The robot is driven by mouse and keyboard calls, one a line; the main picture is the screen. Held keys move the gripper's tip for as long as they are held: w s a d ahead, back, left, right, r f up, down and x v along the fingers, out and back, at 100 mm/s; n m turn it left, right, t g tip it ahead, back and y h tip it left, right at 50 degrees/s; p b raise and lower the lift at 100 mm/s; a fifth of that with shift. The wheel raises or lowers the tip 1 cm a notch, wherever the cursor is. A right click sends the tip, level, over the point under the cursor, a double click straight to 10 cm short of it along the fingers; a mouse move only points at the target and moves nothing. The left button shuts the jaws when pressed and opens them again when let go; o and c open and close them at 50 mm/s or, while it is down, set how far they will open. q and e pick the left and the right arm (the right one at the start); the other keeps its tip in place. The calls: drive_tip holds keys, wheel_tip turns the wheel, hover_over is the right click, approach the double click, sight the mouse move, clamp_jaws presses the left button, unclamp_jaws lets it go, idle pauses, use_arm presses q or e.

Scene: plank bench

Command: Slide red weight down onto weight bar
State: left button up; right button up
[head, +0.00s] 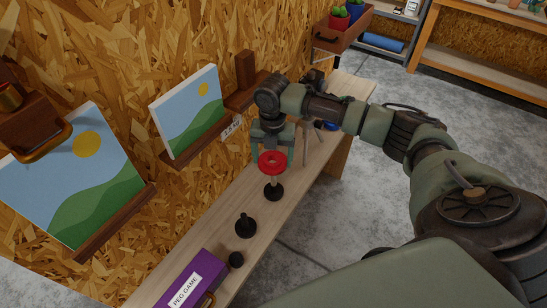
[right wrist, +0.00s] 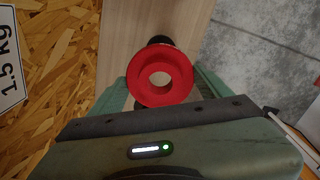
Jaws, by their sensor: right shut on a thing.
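The red weight (head: 272,162) is a ring with a round hole. It shows from above in the right wrist view (right wrist: 134,80). My right gripper (head: 272,146) is shut on it, with a finger on either side. The weight bar (head: 274,181) is a pale upright post on a round black base (head: 274,194), standing on the bench. The ring is held high, at about the top of the post in the head view. I cannot tell whether the post's tip is inside the hole. My left gripper is not in view.
On the plank bench (head: 215,228), two black pieces (head: 245,227) (head: 236,260) and a purple PEG GAME box (head: 183,282) stand nearer me. A chipboard wall (head: 130,50) with landscape pictures (head: 188,105) runs along the left. Concrete floor lies to the right.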

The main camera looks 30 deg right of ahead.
sight(274, 183)
drive_tip(key=shift+w+d+r+n, duration=0.1)
drive_tip(key=shift+d+r+n, duration=0.1)
drive_tip(key=shift+n, duration=0.2)
drive_tip(key=shift+f, duration=0.15)
drive_tip(key=shift+a+f, duration=0.1)
drive_tip(key=shift+f, duration=0.6)
drive_tip(key=shift+f+b, duration=0.8)
drive_tip(key=shift+b, duration=0.05)
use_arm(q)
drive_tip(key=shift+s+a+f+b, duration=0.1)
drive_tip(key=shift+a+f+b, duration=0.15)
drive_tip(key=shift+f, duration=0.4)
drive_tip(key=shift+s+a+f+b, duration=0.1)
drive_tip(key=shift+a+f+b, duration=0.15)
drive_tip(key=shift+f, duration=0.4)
use_arm(e)
drive_tip(key=shift+f, duration=0.45)
use_arm(q)
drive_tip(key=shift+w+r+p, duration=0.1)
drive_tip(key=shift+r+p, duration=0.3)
drive_tip(key=shift+p, duration=0.05)
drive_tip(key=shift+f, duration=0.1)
use_arm(e)
drive_tip(key=shift+f, duration=0.15)
